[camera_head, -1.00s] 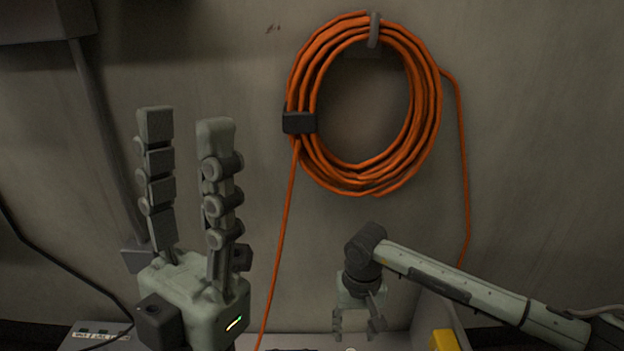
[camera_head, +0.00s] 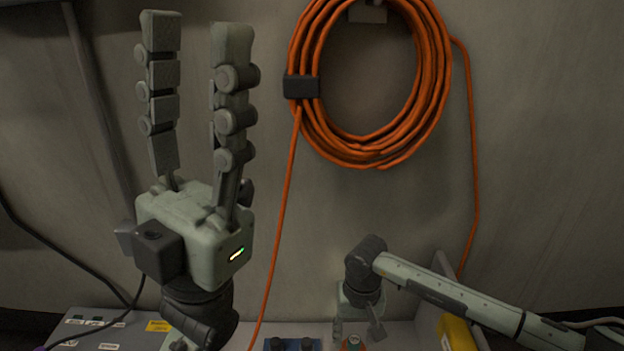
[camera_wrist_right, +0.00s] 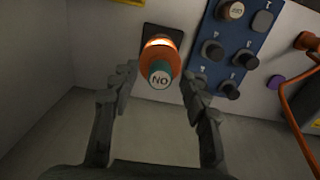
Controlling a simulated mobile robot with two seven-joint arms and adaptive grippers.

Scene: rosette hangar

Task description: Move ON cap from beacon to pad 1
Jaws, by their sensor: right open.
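The ON cap (camera_wrist_right: 160,80), a small teal-green cap with a white lettered face, sits on the orange beacon (camera_wrist_right: 159,52), whose base glows. In the right wrist view its letters appear turned round. My right gripper (camera_wrist_right: 161,76) is open, with its fingers on either side of the cap and beacon; I cannot tell whether they touch. In the head view, the cap (camera_head: 355,345) shows at the bottom edge below my right gripper (camera_head: 357,331). My left gripper (camera_head: 196,22) is open, empty and pointing up. I cannot identify pad 1.
A blue panel (camera_wrist_right: 222,62) with several dark knobs or caps stands beside the beacon. An orange cable (camera_wrist_right: 291,95) and a purple button (camera_wrist_right: 275,82) are further right. A yellow object (camera_head: 455,332) lies by a side wall. An orange hose coil (camera_head: 440,75) hangs on the wall.

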